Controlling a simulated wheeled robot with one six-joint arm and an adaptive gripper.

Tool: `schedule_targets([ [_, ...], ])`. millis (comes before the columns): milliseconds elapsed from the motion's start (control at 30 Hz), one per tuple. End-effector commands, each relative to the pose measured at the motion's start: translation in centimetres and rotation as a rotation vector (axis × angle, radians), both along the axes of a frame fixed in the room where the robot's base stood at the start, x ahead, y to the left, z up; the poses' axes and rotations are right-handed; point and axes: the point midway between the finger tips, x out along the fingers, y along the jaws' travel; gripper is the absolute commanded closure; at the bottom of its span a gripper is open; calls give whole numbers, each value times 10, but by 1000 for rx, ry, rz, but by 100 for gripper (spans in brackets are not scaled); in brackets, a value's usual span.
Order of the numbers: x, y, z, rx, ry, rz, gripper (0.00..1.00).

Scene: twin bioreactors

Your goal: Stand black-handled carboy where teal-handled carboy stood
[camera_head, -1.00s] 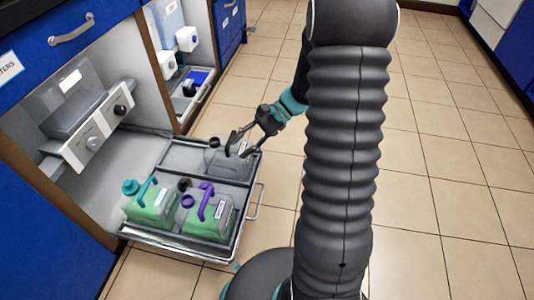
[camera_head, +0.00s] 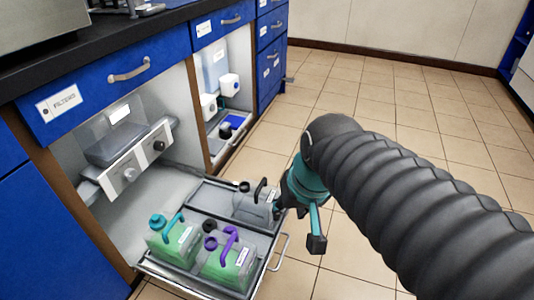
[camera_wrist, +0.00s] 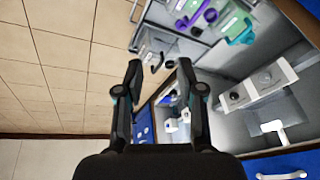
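The teal-handled carboy (camera_head: 172,244) and a purple-handled carboy (camera_head: 229,262), both with green contents, stand side by side in the front compartment of the pulled-out tray. The clear, grey-looking black-handled carboy (camera_head: 252,208) stands upright in the back compartment, its right side partly covered by my arm's end. My gripper (camera_head: 299,222) is just right of it in the head view, at the tray's edge. In the wrist view my gripper (camera_wrist: 161,78) is open with nothing between its fingers. The black-handled carboy (camera_wrist: 146,44) appears beyond the fingertips there.
The tray's metal handle (camera_head: 280,252) sticks out at its right edge. A controller box with knobs (camera_head: 136,162) is in the cabinet behind. A second open bay (camera_head: 224,128) holds white devices. The tiled floor (camera_head: 420,105) is clear to the right.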

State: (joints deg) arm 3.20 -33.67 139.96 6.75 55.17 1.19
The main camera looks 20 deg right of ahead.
Motion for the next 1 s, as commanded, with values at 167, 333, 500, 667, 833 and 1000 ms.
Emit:
schedule_targets([
  [167,-15,-4,13,-95,-124,75,62],
  [333,-19,-7,17,-129,-165,99,62],
  [500,-19,-7,17,-130,-167,99,62],
  [667,-19,-7,17,-130,-166,98,62],
  [833,-19,-7,17,-129,-166,99,62],
  [1000,-19,-7,17,-129,-166,98,62],
])
